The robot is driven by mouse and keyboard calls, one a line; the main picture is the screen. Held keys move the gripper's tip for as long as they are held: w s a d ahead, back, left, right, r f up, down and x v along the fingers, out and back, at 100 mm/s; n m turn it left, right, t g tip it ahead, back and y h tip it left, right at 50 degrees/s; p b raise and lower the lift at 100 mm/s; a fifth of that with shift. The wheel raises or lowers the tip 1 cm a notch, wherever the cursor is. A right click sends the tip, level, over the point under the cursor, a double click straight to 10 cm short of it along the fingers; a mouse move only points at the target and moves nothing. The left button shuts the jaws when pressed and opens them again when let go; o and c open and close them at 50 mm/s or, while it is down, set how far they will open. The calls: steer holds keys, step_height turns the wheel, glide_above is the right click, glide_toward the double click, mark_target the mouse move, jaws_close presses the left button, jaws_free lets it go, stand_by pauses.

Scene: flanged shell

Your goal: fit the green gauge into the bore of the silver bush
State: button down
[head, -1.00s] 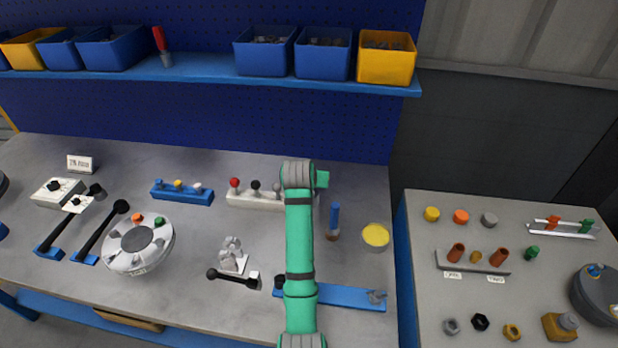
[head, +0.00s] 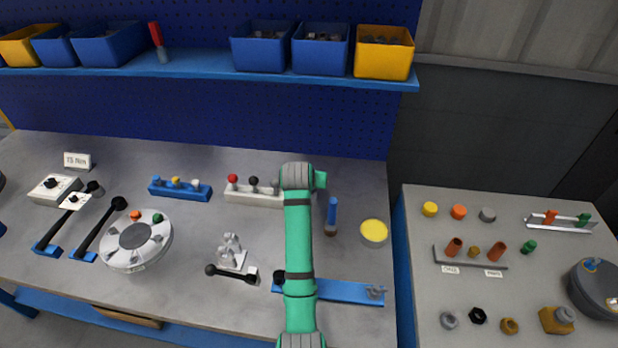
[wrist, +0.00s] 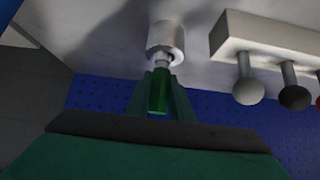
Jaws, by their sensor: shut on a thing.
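In the wrist view, my gripper (wrist: 161,80) is shut on the green gauge (wrist: 159,93), with one finger on each side of its green handle. A narrow pale metal end of the gauge points at the silver bush (wrist: 165,38), a short bright cylinder on a pale surface. The metal end meets the near face of the bush, roughly in line with it. I cannot tell how far it sits inside, as the bore is hidden. In the head view my arm covers the gripper, the gauge and the bush.
A pale block with red, black and grey knobs (head: 250,197) stands close beside the gripper; it also shows in the wrist view (wrist: 265,38). A blue-handled tool (head: 332,214) and a yellow-topped can (head: 374,233) stand right of my arm. A blue rail (head: 345,291) lies in front.

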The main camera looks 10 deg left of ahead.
steer(key=shift+f, duration=0.35)
steer(key=c, duration=1.5)
jaws_free()
steer(key=shift+a, duration=0.2)
steer(key=shift+s, duration=0.1)
steer(key=shift+d, duration=0.1)
steer(key=v, duration=1)
steer(key=shift+s+r, duration=0.2)
steer(key=shift+s, duration=0.1)
